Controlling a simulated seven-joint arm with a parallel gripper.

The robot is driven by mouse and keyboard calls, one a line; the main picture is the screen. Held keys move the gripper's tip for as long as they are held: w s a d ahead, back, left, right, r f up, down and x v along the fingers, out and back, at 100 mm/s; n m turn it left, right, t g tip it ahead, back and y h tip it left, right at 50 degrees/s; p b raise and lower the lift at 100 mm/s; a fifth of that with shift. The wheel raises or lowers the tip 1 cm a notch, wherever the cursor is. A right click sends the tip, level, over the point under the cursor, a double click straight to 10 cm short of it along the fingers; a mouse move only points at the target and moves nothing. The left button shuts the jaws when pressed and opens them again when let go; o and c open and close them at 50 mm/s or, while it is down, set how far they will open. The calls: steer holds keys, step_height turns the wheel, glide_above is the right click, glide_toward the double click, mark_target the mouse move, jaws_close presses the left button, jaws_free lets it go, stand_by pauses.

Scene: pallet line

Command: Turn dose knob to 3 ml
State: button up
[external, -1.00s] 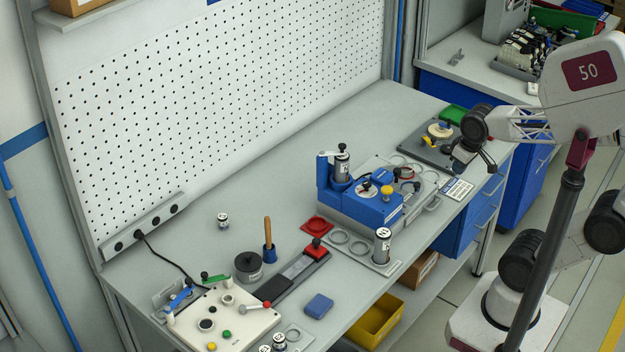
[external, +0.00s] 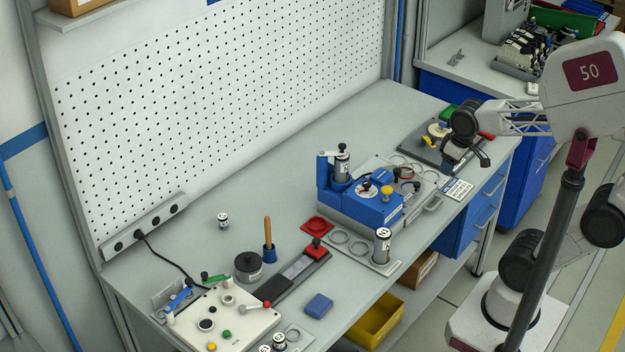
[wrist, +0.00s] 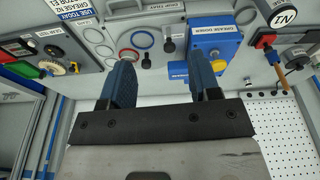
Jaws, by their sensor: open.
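The blue grease doser (external: 350,207) stands on the middle-right of the bench. Its top carries a white dial (external: 366,189) with a red mark and dark centre, and a yellow knob (external: 387,191) beside it. I cannot read the dial's setting. In the wrist view the doser's labelled blue face (wrist: 228,42) and the yellow knob (wrist: 221,64) show near the right finger. My gripper (external: 466,162) is open and empty, right of the doser and apart from it. In the wrist view its two blue fingers (wrist: 162,66) are spread, the right one hiding part of the doser.
A grey plate (external: 412,143) with a round dial lies by my gripper. A tray with rings (external: 432,179) sits beside the doser. A labelled cylinder (external: 382,246) stands in front. Left are a red-ended block (external: 316,249) and a cream control panel (external: 244,318).

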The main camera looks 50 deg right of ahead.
steer(key=w+a+n+g, duration=0.1)
steer(key=w+a+n, duration=0.4)
steer(key=w, duration=0.8)
steer(key=n+g, duration=0.1)
steer(key=n, duration=0.2)
glide_above(367, 182)
step_height(367, 182, down, 3)
steer(key=shift+f, duration=0.1)
steer(key=shift+f, duration=3.85)
steer(key=c, duration=0.9)
